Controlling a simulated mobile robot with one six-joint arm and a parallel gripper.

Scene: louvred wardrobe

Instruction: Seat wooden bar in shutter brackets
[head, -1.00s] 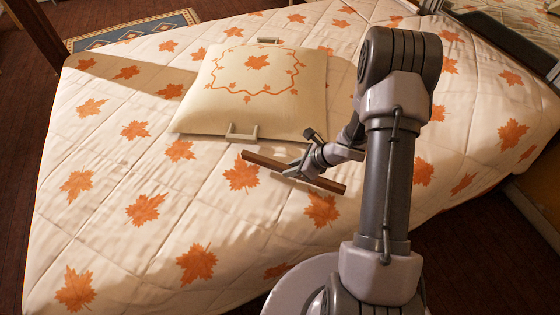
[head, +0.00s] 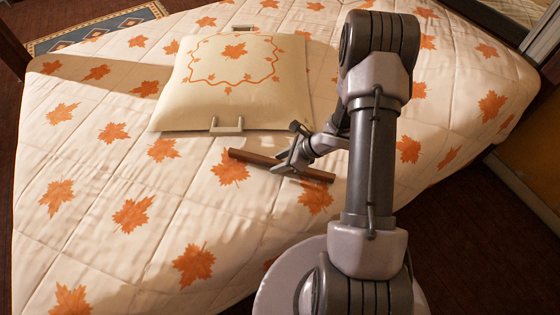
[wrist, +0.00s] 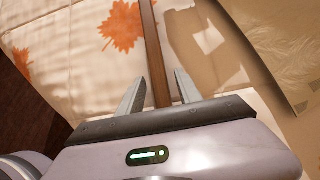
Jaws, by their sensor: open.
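The brown wooden bar (head: 252,157) is a slim straight stick, seen slanting over the quilt just in front of the cushion. Whether it rests flat on the quilt is hard to tell. My gripper (head: 288,165) is at the bar, right of its middle. In the wrist view the bar (wrist: 149,35) runs lengthwise between the two fingers of my gripper (wrist: 160,80), which are open with a gap on both sides. Two pale U-shaped brackets show at the cushion's near edge (head: 227,127) and far edge (head: 243,28).
The cream cushion (head: 200,105) with orange leaf embroidery lies behind the bar. The quilted bed (head: 90,195) with maple leaves is broad and mostly clear on the left and front. A blue patterned rug (head: 95,32) lies at the back left. A wooden panel edge (head: 530,200) stands at the right.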

